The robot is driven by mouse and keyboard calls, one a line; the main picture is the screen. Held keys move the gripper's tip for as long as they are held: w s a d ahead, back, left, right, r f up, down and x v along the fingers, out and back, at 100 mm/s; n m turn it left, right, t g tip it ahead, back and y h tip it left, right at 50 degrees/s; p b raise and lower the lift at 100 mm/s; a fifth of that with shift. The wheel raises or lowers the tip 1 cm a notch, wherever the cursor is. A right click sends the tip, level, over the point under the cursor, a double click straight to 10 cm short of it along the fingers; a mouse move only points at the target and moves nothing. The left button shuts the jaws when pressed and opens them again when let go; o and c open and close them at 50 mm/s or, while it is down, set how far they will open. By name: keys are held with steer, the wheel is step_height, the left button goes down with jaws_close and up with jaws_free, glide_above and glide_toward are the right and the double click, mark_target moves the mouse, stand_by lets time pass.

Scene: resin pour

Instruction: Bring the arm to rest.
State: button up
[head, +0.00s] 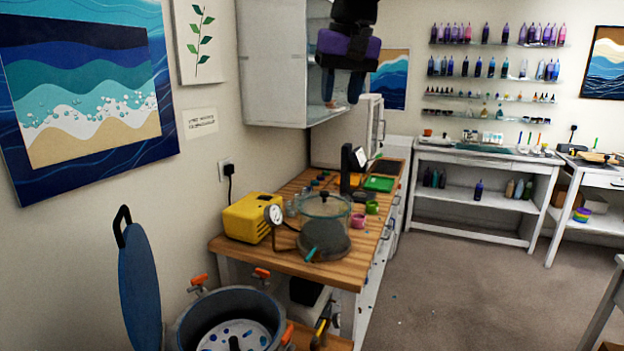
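My arm comes down from the top edge of the head view, black with a purple band. My gripper (342,100) hangs from it, pointing down, in front of the white wall cabinet (275,65) and high above the wooden workbench (270,258). Its two fingers are apart with a gap between them, and I see nothing held. The tips look clear of the bench, but their distance from the cabinet's lower right corner cannot be told.
The bench holds a yellow pump (250,217) with a gauge, a clear lidded pot (325,208), pink and green cups (358,221) and a black stand (347,170). A pressure pot (190,328) with its blue lid (139,285) raised stands in front. Carpet (450,290) at right is mostly clear.

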steer(key=s+d+f+m+t, duration=0.1)
steer(key=s+d+f, duration=0.3)
steer(key=s+d, duration=0.65)
steer(key=s+d+f+m+t, duration=0.1)
steer(key=s+d+f, duration=0.2)
steer(key=s+d, duration=0.7)
steer(key=s+d+f+h, duration=0.1)
steer(key=s+d+f, duration=0.4)
steer(key=s+f, duration=0.2)
steer(key=shift+f+t, duration=0.4)
